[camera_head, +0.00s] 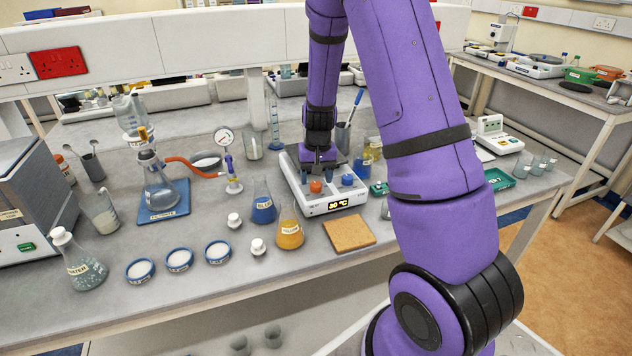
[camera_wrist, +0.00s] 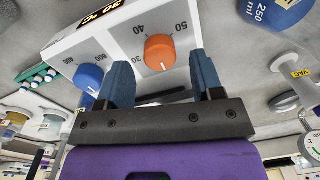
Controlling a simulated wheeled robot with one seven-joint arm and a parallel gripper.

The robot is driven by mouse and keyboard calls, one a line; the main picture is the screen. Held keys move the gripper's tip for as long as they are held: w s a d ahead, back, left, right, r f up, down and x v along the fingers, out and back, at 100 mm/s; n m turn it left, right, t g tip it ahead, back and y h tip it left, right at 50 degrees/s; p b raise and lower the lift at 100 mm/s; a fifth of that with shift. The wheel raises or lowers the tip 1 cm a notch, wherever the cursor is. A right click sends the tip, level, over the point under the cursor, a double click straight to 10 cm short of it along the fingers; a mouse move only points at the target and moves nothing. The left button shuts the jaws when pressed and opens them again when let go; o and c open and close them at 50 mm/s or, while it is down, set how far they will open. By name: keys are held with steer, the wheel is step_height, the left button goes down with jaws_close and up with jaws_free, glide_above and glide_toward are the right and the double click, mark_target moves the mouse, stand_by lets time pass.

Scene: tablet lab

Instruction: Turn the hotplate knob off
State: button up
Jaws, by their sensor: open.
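The white hotplate (camera_head: 289,172) stands on the bench with a display reading 30 °C. In the wrist view the orange knob (camera_wrist: 160,52) lies between the lines of the two blue fingertips, by a scale marked 30, 40 and 50. Whether the fingers touch it I cannot tell. The blue knob (camera_wrist: 88,76) is just left of the left finger, by a 400–600 scale.
A blue flask (camera_head: 263,208) and a yellow flask (camera_head: 290,232) stand close left of the hotplate. A cork mat (camera_head: 349,233) lies in front. A pen cup (camera_head: 343,137) and a blue-liquid beaker (camera_head: 363,169) stand behind and right.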

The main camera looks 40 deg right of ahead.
mark_target(317, 183)
step_height(317, 183, up, 9)
steer(key=shift+d+f, duration=0.15)
stand_by(0.4)
steer(key=s+a+r+n+t, duration=0.1)
steer(key=s+a+r, duration=0.35)
steer(key=r, duration=0.25)
steer(key=s+a+r+n+t, duration=0.1)
steer(key=s+a+r, duration=0.35)
steer(key=r, duration=0.35)
steer(key=s+a+r+n+t, duration=0.1)
steer(key=s+a+r, duration=0.1)
steer(key=s, duration=0.6)
steer(key=s+a+r+n+t, duration=0.2)
steer(key=s+r, duration=0.2)
steer(key=s, duration=0.5)
steer(key=shift+s+a+r, duration=0.2)
steer(key=shift+a, duration=0.05)
